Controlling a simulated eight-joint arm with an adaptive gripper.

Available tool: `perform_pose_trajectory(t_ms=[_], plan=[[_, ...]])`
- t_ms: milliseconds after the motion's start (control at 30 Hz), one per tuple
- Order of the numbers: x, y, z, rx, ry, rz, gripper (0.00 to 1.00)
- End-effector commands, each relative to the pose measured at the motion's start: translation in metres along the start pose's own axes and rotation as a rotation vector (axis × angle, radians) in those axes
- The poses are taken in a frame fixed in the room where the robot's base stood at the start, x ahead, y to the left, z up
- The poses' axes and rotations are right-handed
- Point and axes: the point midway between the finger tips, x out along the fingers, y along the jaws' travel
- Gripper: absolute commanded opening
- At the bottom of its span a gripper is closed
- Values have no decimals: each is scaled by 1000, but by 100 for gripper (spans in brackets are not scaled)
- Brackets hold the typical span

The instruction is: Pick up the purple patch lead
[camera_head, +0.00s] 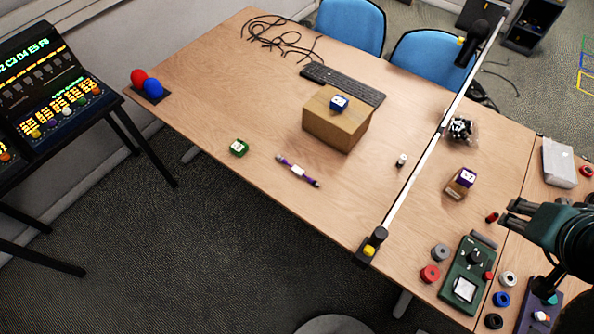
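The purple patch lead (285,161) lies on the wooden table, left of centre and near its front edge. It is a short purple piece with a pale band around its middle and a dark lower-right end. My gripper (508,213) is at the far right, far from the lead and across the white rail. Its two dark fingers stand apart with nothing visible between them. A small red item (491,217) shows just left of the fingertips.
A white rail (415,173) crosses the table between my gripper and the lead. The table around the lead is clear.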

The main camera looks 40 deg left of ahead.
Motion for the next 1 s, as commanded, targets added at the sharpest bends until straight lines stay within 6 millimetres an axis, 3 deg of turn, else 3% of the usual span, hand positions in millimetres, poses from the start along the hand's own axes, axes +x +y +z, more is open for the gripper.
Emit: perform_pose_trajectory(t_ms=[467,667,1000], plan=[[6,-10,-6,-32,-13,-13,34],[18,-29,-17,-98,-43,-39,34],[49,-80,-38,-248,-106,-96,34]])
